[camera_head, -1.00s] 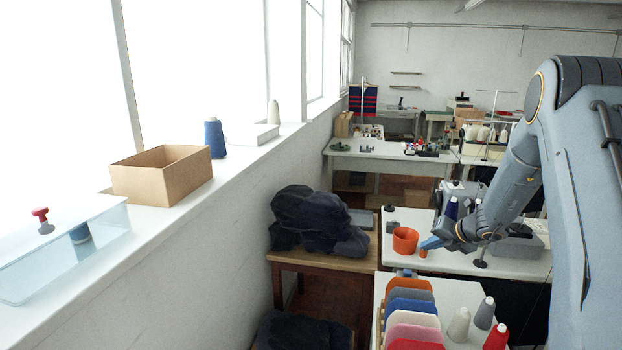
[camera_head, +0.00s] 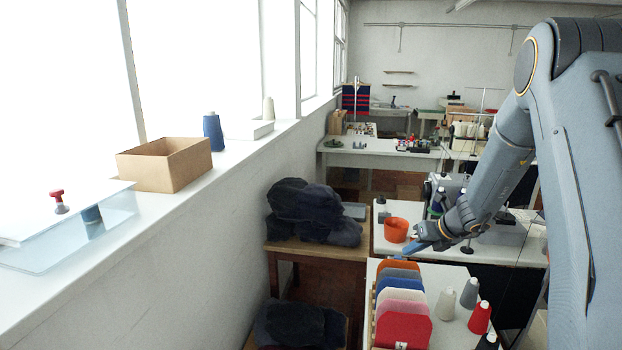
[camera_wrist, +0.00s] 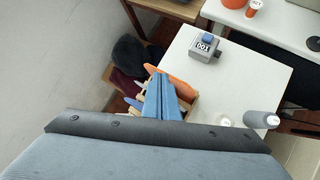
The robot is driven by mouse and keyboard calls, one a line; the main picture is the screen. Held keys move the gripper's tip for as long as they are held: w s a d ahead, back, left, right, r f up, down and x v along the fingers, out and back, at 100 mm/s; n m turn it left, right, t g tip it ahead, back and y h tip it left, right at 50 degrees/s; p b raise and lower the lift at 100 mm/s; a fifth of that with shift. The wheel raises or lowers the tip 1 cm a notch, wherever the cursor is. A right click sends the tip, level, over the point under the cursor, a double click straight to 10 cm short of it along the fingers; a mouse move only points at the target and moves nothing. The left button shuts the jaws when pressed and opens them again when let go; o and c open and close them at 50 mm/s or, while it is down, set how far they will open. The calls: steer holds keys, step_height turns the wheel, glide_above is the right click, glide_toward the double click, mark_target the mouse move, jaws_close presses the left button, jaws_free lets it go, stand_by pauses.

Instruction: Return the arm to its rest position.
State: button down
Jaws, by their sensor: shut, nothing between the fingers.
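My gripper (camera_head: 418,248) is at the end of my bent arm, low in the air near the far end of the white table with the coloured panels. In the wrist view its two blue fingers (camera_wrist: 162,98) lie together, shut and empty. They cover part of an orange panel (camera_wrist: 170,80) below. The orange cup (camera_head: 396,230) stands on the bench behind the gripper, apart from it.
Coloured panels (camera_head: 402,305) stand in a row beside several thread cones (camera_head: 445,303). A grey counter (camera_wrist: 204,48) sits on the same table. Dark cloth (camera_head: 313,212) is piled on a wooden table at left. A cardboard box (camera_head: 164,165) stands on the windowsill.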

steer(key=s+a+n+g+h+b, duration=0.1)
steer(key=s+a+n+g+b, duration=0.1)
steer(key=s+a+n, duration=0.5)
steer(key=s+a+n+g+b, duration=0.2)
steer(key=s+a+n+b, duration=0.1)
steer(key=s+n, duration=0.75)
steer(key=s+f+n+h+b, duration=0.1)
steer(key=s+n, duration=0.6)
steer(key=n, duration=0.1)
steer(key=s+a+f+n+g+h+b, duration=0.1)
steer(key=s+n+h+b, duration=0.1)
steer(key=s+n, duration=0.6)
steer(key=shift+s+f+n, duration=0.25)
steer(key=shift+f+n, duration=0.15)
steer(key=shift+n, duration=0.15)
